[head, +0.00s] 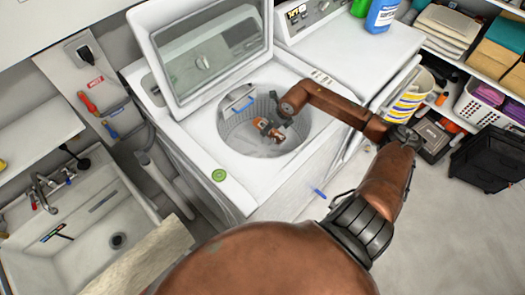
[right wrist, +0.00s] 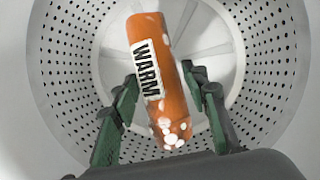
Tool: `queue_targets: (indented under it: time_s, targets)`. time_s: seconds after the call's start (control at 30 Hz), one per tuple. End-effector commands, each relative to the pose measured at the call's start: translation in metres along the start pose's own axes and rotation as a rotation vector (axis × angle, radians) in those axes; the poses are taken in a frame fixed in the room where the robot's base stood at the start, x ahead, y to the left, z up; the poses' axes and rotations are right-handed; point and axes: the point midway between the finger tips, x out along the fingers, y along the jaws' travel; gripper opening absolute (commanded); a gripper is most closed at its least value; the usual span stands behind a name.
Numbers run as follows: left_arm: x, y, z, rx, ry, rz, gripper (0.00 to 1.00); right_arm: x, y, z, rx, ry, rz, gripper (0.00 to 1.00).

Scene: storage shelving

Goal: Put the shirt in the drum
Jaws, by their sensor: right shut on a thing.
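An orange item (head: 264,129), which I take to be the shirt, is inside the washer's round drum (head: 233,132), seen in the head view. In the right wrist view the orange item (right wrist: 170,85) is long and narrow, with a white label reading WARM and white spots at its near end. My right gripper (head: 273,124) reaches down through the drum opening and is shut on the item. Its green-grey fingers stand on both sides of it in the wrist view, with the perforated drum wall (right wrist: 75,65) behind. My left gripper is not in view.
The washer lid (head: 208,50) stands open behind the drum. A green round object (head: 219,175) lies on the washer's front left corner. A sink (head: 85,225) is at the left, another white machine (head: 350,50) at the right, and shelves and a basket (head: 480,108) farther right.

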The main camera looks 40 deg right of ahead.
Motion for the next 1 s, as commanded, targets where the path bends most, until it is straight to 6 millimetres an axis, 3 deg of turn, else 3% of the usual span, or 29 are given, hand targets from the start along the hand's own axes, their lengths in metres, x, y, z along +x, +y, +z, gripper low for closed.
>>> queue_targets:
  time_s: [0.1, 0.43, 0.9, 1.0]
  targets:
    - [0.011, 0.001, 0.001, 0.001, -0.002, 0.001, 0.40, 0.023, 0.000, -0.009, 0.002, 0.000, 0.001, 0.09]
    - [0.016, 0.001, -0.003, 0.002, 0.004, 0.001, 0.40, 0.072, 0.001, -0.029, 0.002, 0.000, 0.001, 0.09]
    - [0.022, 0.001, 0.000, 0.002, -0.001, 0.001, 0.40, 0.118, 0.000, -0.048, 0.002, -0.001, 0.001, 0.09]
    - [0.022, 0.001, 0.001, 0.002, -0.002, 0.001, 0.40, 0.119, 0.000, -0.048, 0.000, -0.003, 0.000, 0.09]
